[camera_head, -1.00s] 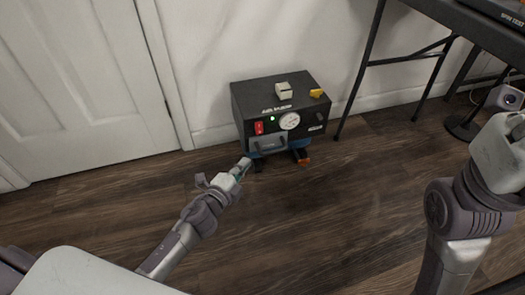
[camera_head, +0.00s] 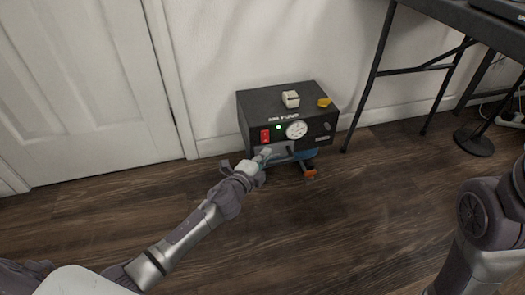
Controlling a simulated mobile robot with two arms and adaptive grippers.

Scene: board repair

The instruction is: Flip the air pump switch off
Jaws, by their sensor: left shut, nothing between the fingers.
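The air pump (camera_head: 290,113) is a black box on the floor against the wall. Its red switch (camera_head: 265,136) is on the left of the front face, beside a lit green light (camera_head: 279,127) and a round white gauge (camera_head: 296,129). My left gripper (camera_head: 264,156) is shut and empty, just below the red switch at the front of the pump. I cannot tell whether its tips touch the pump. The position of the switch rocker is too small to tell. My right arm shows at the right edge, but its gripper is out of view.
A small white block (camera_head: 290,99) and a yellow piece (camera_head: 324,102) lie on the pump. A blue and orange tool (camera_head: 308,171) is partly visible under its front. A black table (camera_head: 460,18) stands at the right.

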